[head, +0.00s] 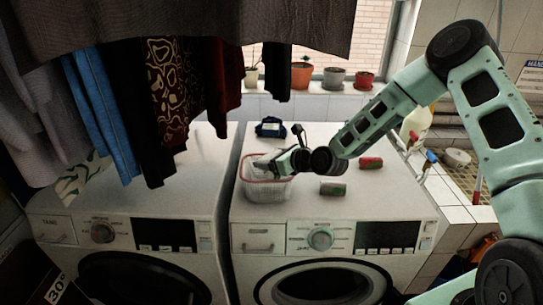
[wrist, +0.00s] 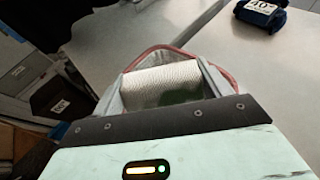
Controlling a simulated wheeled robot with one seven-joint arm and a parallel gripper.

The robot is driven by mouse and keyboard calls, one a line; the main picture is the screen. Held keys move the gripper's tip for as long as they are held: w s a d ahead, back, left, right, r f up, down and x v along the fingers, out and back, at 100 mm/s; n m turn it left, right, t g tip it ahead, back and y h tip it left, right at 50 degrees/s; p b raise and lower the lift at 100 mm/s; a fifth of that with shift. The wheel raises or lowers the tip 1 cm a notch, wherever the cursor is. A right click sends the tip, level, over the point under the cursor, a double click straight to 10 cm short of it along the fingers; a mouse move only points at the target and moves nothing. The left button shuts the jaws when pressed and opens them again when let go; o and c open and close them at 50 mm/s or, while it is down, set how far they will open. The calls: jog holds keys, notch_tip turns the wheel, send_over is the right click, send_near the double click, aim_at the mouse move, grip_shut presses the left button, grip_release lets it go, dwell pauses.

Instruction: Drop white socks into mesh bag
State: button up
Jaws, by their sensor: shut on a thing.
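The mesh bag (head: 266,190) is a pale, translucent open container with a red rim, standing on the right washing machine near its left edge. Its pink-red rim (wrist: 226,71) also shows in the wrist view, behind and around my fingers. My gripper (head: 268,164) is at the bag's mouth, reaching in from the right. In the wrist view my gripper (wrist: 160,88) is shut on the white socks (wrist: 162,80), a ribbed white roll between the two fingers. The socks are over or just inside the bag's opening; I cannot tell how deep. Their lower side is hidden.
A dark blue bundle (head: 270,127) with a white label lies behind the bag. A red roll (head: 371,163) and a grey-green roll (head: 333,189) lie to its right. Clothes (head: 170,90) hang above the left washer (head: 150,205), whose top is mostly clear. Pots (head: 334,77) line the windowsill.

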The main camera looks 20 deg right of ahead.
jog(key=shift+f+b, duration=0.6)
jog(key=shift+f, duration=0.65)
jog(key=o, duration=1)
jog(key=b+v, duration=0.4)
jog(key=v, duration=1.3)
jog(key=shift+s, duration=0.25)
